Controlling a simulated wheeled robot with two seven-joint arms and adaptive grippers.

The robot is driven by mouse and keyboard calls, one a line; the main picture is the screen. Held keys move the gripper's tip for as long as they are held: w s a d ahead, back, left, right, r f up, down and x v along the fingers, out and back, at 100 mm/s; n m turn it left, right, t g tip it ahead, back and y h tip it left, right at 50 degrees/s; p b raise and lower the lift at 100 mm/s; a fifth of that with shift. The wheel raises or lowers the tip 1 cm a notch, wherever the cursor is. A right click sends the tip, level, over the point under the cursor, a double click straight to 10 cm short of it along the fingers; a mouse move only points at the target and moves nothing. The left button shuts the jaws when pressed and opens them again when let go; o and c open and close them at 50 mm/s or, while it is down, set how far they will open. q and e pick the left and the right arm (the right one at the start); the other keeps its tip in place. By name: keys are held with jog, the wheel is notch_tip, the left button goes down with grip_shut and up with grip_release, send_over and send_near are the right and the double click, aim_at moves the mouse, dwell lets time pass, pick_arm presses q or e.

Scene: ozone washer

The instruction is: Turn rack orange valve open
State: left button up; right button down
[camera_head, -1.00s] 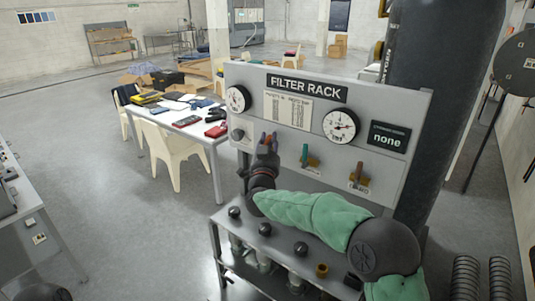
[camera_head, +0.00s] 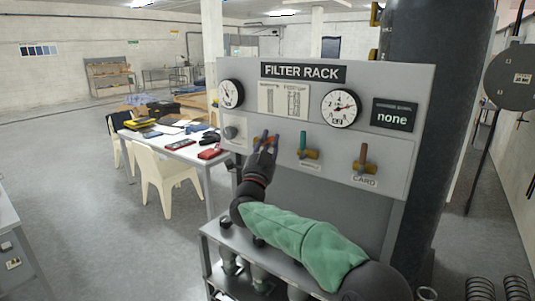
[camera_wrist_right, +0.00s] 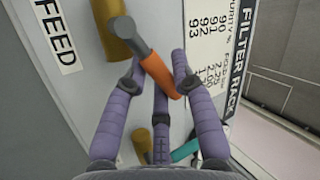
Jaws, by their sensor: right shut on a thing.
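The orange valve handle (camera_wrist_right: 161,77) sits on a grey stem at a brass valve body (camera_wrist_right: 117,33) beside the FEED label (camera_wrist_right: 57,35) in the right wrist view. My right gripper (camera_wrist_right: 160,70) has its purple fingers closed around the orange handle. In the head view, my right gripper (camera_head: 265,143) reaches up to the left valve on the FILTER RACK panel (camera_head: 330,120). Its fingers hide most of that valve, and only a bit of orange (camera_head: 271,141) shows. My left gripper is not in view.
A teal-handled valve (camera_head: 303,147) is close to the right of my gripper, with a brown-handled valve (camera_head: 363,160) farther right. Gauges (camera_head: 341,108) sit above. A shelf with dark knobs lies below my arm. A table (camera_head: 180,145) and white chair (camera_head: 165,182) stand to the left.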

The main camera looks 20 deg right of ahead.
jog(key=shift+s+d+f+m+g+h+b, duration=0.1)
jog(key=shift+f+m+g+h+b, duration=0.3)
jog(key=shift+m+g+h+b, duration=1)
jog(key=shift+s+f+m+g+h+b, duration=0.15)
jog(key=shift+f+m+h+b, duration=0.3)
jog(key=shift+m+h+b, duration=1.15)
jog(key=shift+w+d+f+m+g+h+b, duration=0.1)
jog(key=shift+f+m+g+h+b, duration=0.5)
jog(key=shift+m, duration=1.8)
jog(key=shift+s+r+g, duration=0.1)
jog(key=shift+r+g, duration=0.1)
jog(key=shift+g, duration=0.15)
jog(key=c, duration=1.3)
grip_release()
jog(key=shift+o, duration=0.2)
jog(key=shift+a+f, duration=0.1)
jog(key=shift+f, duration=0.05)
